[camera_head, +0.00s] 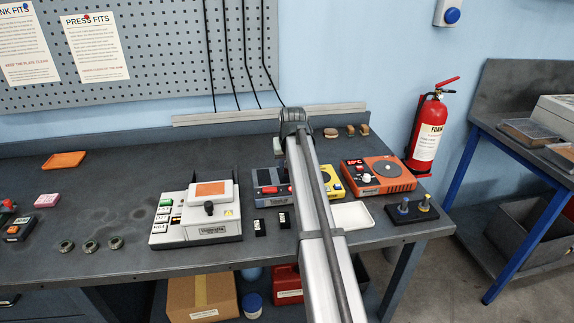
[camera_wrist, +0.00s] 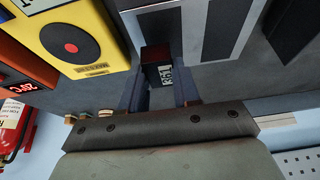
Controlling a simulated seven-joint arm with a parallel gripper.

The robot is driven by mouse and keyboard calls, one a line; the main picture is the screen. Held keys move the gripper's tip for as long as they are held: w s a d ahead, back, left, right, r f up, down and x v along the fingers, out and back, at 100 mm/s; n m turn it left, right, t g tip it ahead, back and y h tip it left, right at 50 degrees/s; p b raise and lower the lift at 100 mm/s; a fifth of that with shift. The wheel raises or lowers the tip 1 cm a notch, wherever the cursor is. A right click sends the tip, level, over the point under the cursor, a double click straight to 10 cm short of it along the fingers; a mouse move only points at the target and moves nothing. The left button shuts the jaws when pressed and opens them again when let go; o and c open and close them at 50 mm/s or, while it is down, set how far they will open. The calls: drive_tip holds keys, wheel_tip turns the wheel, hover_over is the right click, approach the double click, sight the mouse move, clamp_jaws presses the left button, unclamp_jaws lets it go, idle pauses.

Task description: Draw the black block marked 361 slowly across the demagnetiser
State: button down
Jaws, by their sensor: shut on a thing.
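In the wrist view my gripper (camera_wrist: 160,88) is shut on the black block (camera_wrist: 165,74). The block has a dark reddish end and a white label that seems to read 361. It is in front of the near-left corner of a grey device with dark stripes (camera_wrist: 222,38); I cannot tell whether they touch. A yellow device with a red-centred black disc (camera_wrist: 72,46) is left of the block. In the head view the grey device (camera_head: 268,180) and yellow device (camera_head: 334,190) flank my arm, which hides my fingers and the block. Which device is the demagnetiser is not readable.
Two other black labelled blocks (camera_head: 259,227) (camera_head: 284,220) lie at the front. A cream machine (camera_head: 200,226) is left.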

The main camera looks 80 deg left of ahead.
drive_tip(key=shift+w+r, duration=0.15)
drive_tip(key=shift+r, duration=0.55)
drive_tip(key=shift+w+r, duration=0.15)
drive_tip(key=shift+r, duration=0.55)
drive_tip(key=shift+r, duration=0.25)
drive_tip(key=shift+r, duration=2.05)
drive_tip(key=shift+w, duration=0.1)
